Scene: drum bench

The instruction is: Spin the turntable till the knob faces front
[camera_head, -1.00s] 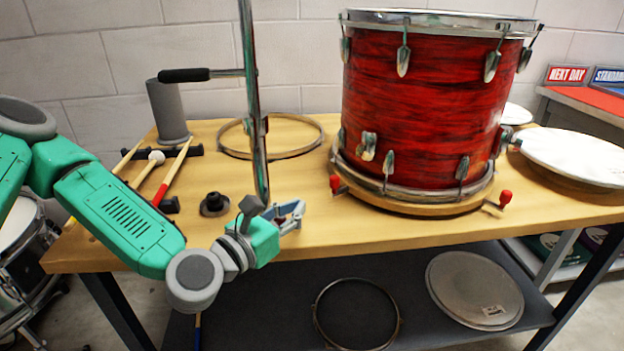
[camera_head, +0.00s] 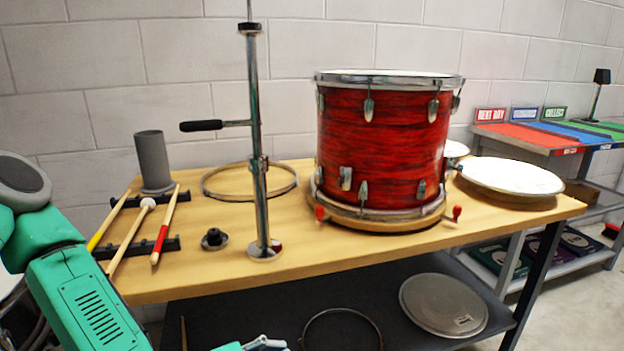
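The red drum (camera_head: 380,145) stands upright on a low wooden turntable (camera_head: 385,225) on the bench. One red knob (camera_head: 319,212) sticks out at the turntable's left front, and another red knob (camera_head: 456,211) at its right side. No knob shows at the middle of the front. My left gripper (camera_head: 266,343) is at the bottom edge, in front of and below the bench top, apart from the turntable. It is mostly cut off, so its opening is unclear. My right gripper is not in view.
A chrome stand (camera_head: 257,150) with a black handle rises left of the drum, near a loose hoop (camera_head: 250,180). Sticks and a mallet lie on a rack (camera_head: 140,247) at the left. A pale drumhead (camera_head: 512,176) lies right of the drum. Bare wood lies before the turntable.

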